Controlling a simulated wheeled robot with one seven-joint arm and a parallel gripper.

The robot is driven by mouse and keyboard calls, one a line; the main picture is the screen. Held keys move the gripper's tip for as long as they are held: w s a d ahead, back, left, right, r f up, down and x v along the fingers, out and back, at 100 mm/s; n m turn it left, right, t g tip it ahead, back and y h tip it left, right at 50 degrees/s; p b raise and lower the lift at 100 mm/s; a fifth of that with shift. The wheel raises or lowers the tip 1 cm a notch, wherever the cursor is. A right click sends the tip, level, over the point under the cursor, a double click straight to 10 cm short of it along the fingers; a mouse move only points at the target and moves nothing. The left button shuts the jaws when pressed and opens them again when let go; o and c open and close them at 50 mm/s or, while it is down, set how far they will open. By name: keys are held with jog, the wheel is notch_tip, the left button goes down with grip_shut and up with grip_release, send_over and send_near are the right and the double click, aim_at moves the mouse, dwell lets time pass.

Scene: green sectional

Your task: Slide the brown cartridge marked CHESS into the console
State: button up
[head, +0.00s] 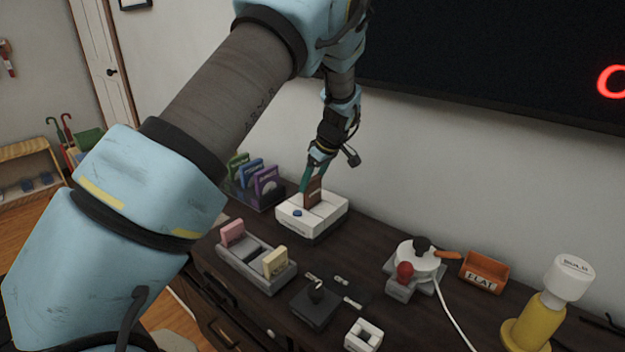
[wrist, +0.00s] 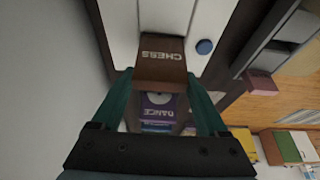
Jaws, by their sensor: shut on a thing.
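The brown cartridge (head: 314,191) stands about upright over the middle of the white console (head: 325,224). In the wrist view the word CHESS shows on the brown cartridge (wrist: 161,58), in front of the white console (wrist: 211,18). My gripper (head: 311,175) is shut on the cartridge, its teal fingers on either side of it in the wrist view (wrist: 160,80). The cartridge's lower edge meets the console's top near the slot; I cannot tell how deep it sits. The console has a round blue button (wrist: 204,47), clear of the fingers.
A rack with green, blue and purple cartridges (head: 267,181) stands close behind the console at left. In front is a grey holder (head: 250,267) with pink and yellow cartridges. The wall is close behind.

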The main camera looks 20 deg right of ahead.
aim_at(315, 185)
jog(key=shift+f+b, duration=1.3)
jog(key=shift+f, duration=0.65)
jog(key=o, duration=1.2)
jog(key=shift+o, duration=0.2)
jog(key=shift+r, duration=0.1)
jog(key=b+v, duration=0.2)
jog(key=v, duration=0.8)
jog(key=shift+r, duration=0.35)
jog(key=shift+s+d, duration=0.1)
jog(key=a+m+g+h, duration=0.1)
jog(key=a+m+g, duration=0.1)
jog(key=a, duration=1.8)
jog(key=s+a+f+m, duration=0.1)
jog(key=s+a+m, duration=0.1)
jog(key=s+a, duration=0.5)
jog(key=s+a+m+h, duration=0.1)
jog(key=s+a+m, duration=0.1)
jog(key=s+a, duration=0.5)
jog(key=a, duration=0.5)
jog(key=shift+f+m, duration=0.3)
jog(key=shift+f, duration=0.05)
